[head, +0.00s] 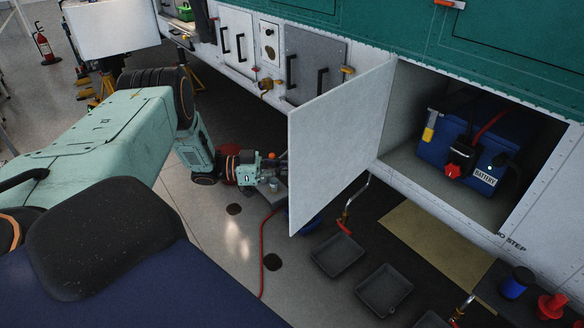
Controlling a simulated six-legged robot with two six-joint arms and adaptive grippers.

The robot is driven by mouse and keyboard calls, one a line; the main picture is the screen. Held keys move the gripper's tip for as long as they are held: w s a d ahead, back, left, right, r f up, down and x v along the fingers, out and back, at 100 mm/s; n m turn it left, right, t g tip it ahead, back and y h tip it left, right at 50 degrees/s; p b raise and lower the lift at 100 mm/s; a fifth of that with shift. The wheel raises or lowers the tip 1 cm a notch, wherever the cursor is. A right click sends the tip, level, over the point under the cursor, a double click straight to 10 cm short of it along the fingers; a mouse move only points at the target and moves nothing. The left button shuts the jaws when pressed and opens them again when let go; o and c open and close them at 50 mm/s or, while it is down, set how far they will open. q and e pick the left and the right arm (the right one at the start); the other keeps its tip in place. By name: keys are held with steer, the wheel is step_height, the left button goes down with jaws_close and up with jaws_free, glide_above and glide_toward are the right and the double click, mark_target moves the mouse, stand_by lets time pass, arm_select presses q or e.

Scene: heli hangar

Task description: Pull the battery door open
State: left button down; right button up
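The battery door (335,135) is a pale grey panel standing swung out from the white fuselage side, hinged at its right edge. The open compartment (405,160) beside it holds a blue battery (440,150) with a red knob, a yellow-and-white part and a "BATTERY" label. My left arm comes in from the left and bends down towards the floor. Its gripper end (268,174) is left of the door's free edge, small and cluttered against the things behind it. I cannot make out its fingers or any contact with the door. My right gripper is not in view.
Closed panels with black handles (290,72) are left of the door. Black trays (338,255) and a tan mat (435,242) lie on the floor below. A red cable (263,250) runs across the floor. Blue (515,284) and red (551,304) items stand at lower right.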

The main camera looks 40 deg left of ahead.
arm_select(q)
steer(key=shift+s+a+f, duration=0.25)
steer(key=shift+a+f, duration=0.05)
steer(key=shift+d+r, duration=0.1)
steer(key=shift+d, duration=0.15)
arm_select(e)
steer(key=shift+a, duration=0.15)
arm_select(q)
steer(key=shift+a, duration=0.1)
steer(key=c, duration=1.8)
jaws_free()
steer(key=shift+o, duration=0.4)
steer(key=shift+s+r, duration=0.1)
steer(key=shift+r, duration=0.15)
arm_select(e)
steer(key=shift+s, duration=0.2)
arm_select(q)
steer(key=shift+a, duration=0.1)
